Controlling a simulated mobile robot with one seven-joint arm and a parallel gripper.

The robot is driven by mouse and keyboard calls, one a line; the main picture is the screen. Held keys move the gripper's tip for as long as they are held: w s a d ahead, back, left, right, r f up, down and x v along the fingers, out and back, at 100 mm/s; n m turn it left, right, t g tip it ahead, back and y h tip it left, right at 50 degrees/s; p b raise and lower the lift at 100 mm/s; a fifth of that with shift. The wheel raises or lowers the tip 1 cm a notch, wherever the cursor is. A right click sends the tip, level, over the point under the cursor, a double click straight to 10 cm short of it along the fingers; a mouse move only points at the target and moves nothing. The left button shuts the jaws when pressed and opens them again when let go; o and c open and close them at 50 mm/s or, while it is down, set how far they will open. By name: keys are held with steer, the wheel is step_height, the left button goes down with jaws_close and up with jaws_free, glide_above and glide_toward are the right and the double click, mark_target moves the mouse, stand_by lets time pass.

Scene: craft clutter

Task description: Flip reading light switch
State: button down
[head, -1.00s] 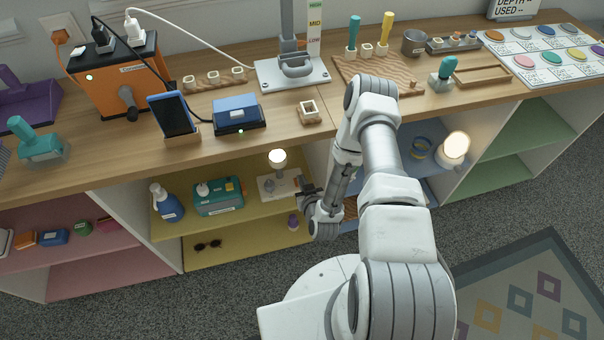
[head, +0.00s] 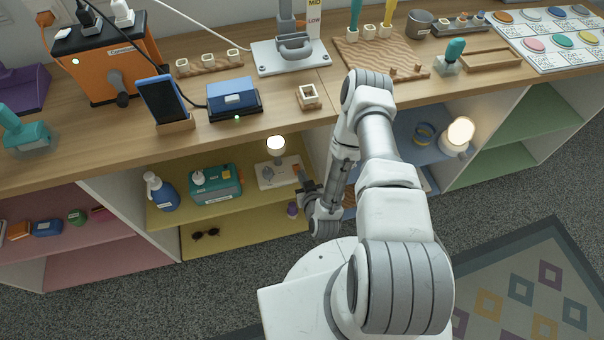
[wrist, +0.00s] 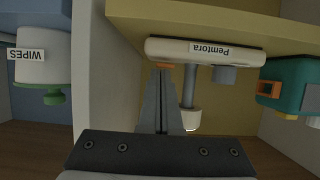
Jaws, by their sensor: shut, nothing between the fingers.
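The reading light (head: 276,147) stands on the yellow shelf with a glowing round head. Its pale base (head: 268,182) is beside my gripper (head: 301,186). In the wrist view, which is upside down, the base (wrist: 225,52) carries a "Pemtora" label and a grey stem ends in the white lamp head (wrist: 192,119). A small orange switch (wrist: 165,66) shows at the base's edge. My gripper (wrist: 166,73) is shut and empty, its fingertips right at the switch and partly covering it. I cannot tell whether they touch.
A teal device (head: 216,186) and blue spray bottle (head: 161,191) stand left of the light. A divider (wrist: 112,70) separates its compartment from one holding a wipes container (wrist: 42,56). The wooden counter (head: 290,121) overhangs the shelf.

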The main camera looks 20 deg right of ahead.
steer(key=shift+s+f, duration=0.1)
steer(key=shift+f, duration=0.15)
steer(key=shift+r, duration=0.1)
steer(key=shift+r+p, duration=0.75)
steer(key=shift+p, duration=0.1)
steer(key=shift+r, duration=0.15)
